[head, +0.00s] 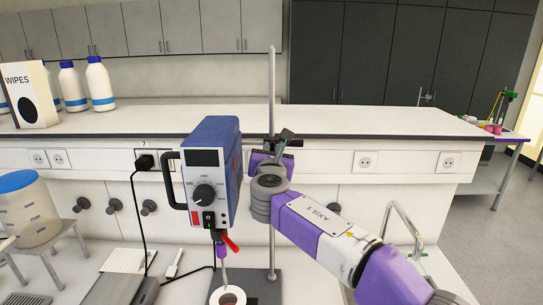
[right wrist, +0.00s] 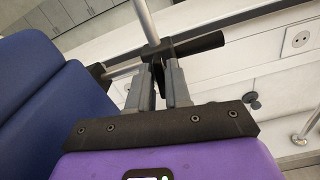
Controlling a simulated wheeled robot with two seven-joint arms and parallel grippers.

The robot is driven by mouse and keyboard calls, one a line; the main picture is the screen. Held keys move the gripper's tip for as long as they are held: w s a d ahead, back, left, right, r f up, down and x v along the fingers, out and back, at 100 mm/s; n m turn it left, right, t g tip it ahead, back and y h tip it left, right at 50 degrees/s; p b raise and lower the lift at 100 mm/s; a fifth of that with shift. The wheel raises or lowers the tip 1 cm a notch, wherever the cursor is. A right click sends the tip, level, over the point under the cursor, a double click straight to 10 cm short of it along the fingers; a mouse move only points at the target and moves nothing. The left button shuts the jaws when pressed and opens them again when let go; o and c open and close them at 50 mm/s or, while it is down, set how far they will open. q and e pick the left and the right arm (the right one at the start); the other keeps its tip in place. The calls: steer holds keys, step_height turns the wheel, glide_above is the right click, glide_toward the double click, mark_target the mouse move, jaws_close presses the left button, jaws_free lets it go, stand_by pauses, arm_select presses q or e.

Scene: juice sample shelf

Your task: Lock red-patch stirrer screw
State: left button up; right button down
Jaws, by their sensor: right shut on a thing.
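The stirrer (head: 208,178) is a blue and grey motor box with a dial, hanging at the stand's rod (head: 272,90). A small reddish patch seems to show on its right side. A dark clamp (right wrist: 195,46) joins the stirrer side to the metal rod in the right wrist view. My right gripper (head: 277,146) is up against the clamp, just right of the stirrer. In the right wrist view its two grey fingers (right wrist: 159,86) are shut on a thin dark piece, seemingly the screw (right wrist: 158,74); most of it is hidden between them. My left gripper is out of view.
A stirring shaft with a red lever (head: 230,244) hangs below the stirrer over a round white vessel (head: 228,296). A black cord (head: 134,205) runs on the left. A blue-lidded container (head: 25,210) stands at far left. White bottles (head: 99,84) and a wipes box (head: 30,94) stand behind.

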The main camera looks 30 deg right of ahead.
steer(key=shift+s+d+f+m+b, duration=0.15)
steer(key=shift+m+b, duration=2.45)
steer(key=shift+m, duration=1.35)
steer(key=shift+w+d+f+m+b, duration=0.15)
steer(key=shift+m+b, duration=2.4)
steer(key=shift+m, duration=1.4)
steer(key=shift+s+a+m, duration=0.1)
steer(key=shift+m, duration=0.2)
steer(key=c, duration=1.1)
jaws_free()
steer(key=shift+s, duration=0.1)
